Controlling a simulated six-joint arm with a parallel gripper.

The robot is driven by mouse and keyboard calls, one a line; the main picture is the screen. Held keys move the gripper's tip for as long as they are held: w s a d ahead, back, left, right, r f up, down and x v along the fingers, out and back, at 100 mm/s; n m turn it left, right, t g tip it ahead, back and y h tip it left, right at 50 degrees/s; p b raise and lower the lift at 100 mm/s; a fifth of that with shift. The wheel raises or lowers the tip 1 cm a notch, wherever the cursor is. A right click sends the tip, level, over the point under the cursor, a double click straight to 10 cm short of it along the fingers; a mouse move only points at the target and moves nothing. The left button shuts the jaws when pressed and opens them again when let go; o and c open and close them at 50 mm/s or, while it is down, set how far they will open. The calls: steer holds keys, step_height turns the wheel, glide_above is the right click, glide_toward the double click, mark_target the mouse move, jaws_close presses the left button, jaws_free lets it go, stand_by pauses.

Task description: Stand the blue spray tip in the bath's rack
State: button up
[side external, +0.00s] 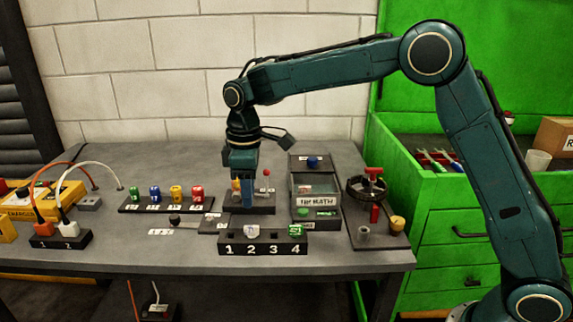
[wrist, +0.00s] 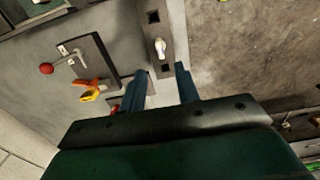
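A small blue piece (side external: 313,162) sits on the dark block behind the open-topped bath (side external: 316,201); it is too small to tell if it is the spray tip. Another blue piece (side external: 155,194) stands in the row of coloured pieces at the left. My gripper (side external: 247,208) points down between that row and the bath, behind the numbered block. In the wrist view my gripper (wrist: 160,88) has its two fingers apart with nothing visible between them. A white piece (wrist: 160,48) stands in the block beyond the fingertips.
The numbered block (side external: 263,249) holds a white piece at 2 and a green piece at 4. A red-knobbed lever stands beside my gripper (wrist: 47,68), with an orange-yellow part (wrist: 92,92). A handwheel fixture (side external: 368,187) is right of the bath. The front table strip is clear.

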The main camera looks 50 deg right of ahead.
mark_target(251, 226)
steer(key=shift+f, duration=4.5)
jaws_close()
steer(key=shift+r, duration=0.75)
steer(key=shift+r, duration=2.35)
steer(key=shift+r, duration=0.1)
